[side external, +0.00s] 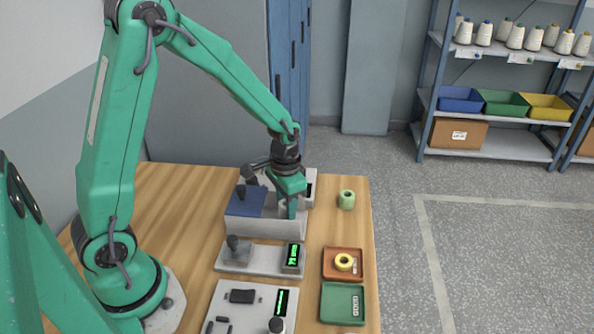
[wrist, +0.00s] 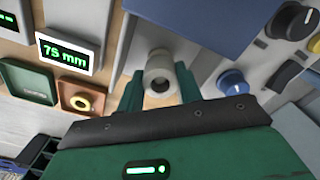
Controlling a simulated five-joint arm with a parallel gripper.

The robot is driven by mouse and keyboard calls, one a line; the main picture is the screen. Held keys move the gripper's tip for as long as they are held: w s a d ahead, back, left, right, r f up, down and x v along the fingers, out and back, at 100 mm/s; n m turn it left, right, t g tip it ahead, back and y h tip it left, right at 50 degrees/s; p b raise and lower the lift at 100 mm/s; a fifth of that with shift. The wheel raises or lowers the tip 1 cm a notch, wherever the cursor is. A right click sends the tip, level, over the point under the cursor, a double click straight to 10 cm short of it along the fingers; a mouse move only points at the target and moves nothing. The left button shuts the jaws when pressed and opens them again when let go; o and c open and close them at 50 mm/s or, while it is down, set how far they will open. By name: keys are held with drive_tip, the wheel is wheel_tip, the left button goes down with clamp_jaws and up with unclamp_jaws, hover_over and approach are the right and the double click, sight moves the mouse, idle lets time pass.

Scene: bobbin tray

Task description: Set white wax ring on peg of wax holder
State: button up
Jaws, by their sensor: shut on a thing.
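My gripper (wrist: 160,92) is shut on a white ring (wrist: 159,67), whose round hole faces the wrist camera. In the side view my gripper (side external: 290,206) points down over the right part of a pale box with a blue top (side external: 245,202). The white ring (side external: 283,207) shows only in part there, beside a green finger. Whether the ring touches anything below it, I cannot tell. I cannot make out a wax holder or its peg for certain; the gripper may hide it.
A green ring (side external: 346,199) stands on the table to the right. A yellow ring (side external: 344,262) lies in an orange tray (side external: 329,274), with a green tray (side external: 343,303) in front. A grey unit with a lit display (side external: 293,257) stands before the box.

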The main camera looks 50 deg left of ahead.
drive_tip(key=shift+f, duration=0.75)
idle(0.4)
drive_tip(key=o, duration=1)
drive_tip(key=shift+o, duration=0.2)
drive_tip(key=shift+r, duration=0.1)
drive_tip(key=shift+r, duration=3.8)
drive_tip(key=shift+r, duration=0.1)
